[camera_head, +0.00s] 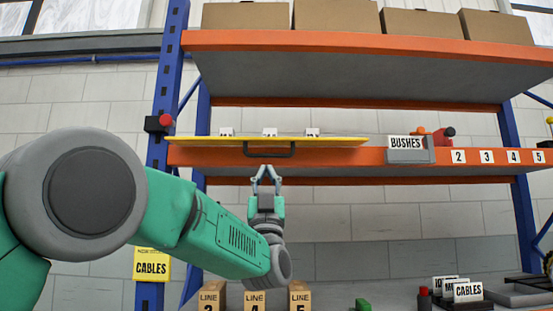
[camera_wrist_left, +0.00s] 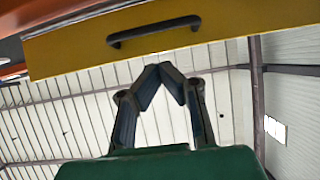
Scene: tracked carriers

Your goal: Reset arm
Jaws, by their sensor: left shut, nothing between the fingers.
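My left gripper (camera_head: 266,176) points up and sits just below the black handle (camera_head: 270,150) of a yellow panel (camera_head: 335,141) on the middle shelf. Its fingers are shut with nothing between them. In the left wrist view the gripper's fingertips (camera_wrist_left: 166,72) meet below the black handle (camera_wrist_left: 153,31) on the yellow panel (camera_wrist_left: 75,50); I see a gap between them. My left arm comes in from the left in the head view. My right gripper is not in view.
An orange shelf (camera_head: 350,157) between blue posts (camera_head: 170,80) carries a BUSHES bin (camera_head: 408,155). Cardboard boxes (camera_head: 335,15) stand on the top shelf. Below are LINE boxes (camera_head: 254,297), a green block (camera_head: 362,304) and a CABLES sign (camera_head: 152,264). Space right of the gripper is free.

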